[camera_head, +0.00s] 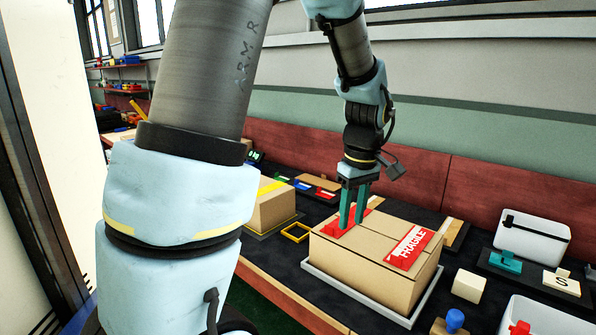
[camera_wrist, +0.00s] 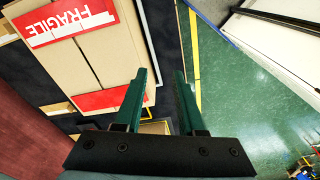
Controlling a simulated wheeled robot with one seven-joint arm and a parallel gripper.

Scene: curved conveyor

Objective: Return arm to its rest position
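My gripper (camera_head: 352,222) is open and empty, its green fingers pointing down near the left side of a closed cardboard box (camera_head: 362,265). The box carries a red FRAGILE label (camera_head: 409,248) and a second red label, partly hidden behind my fingers in the head view. In the wrist view the box (camera_wrist: 95,62) lies left of my fingers (camera_wrist: 161,75), with nothing held between them. The gap there shows the table edge and green floor beyond. I cannot tell the exact height of the fingertips over the table.
The box sits on a grey tray (camera_head: 329,290). Another taped box (camera_head: 270,208) and a yellow frame (camera_head: 297,232) stand to its left. A white bin (camera_head: 530,240), a teal piece (camera_head: 506,262) and small blocks (camera_head: 468,286) stand to its right. A wall runs behind.

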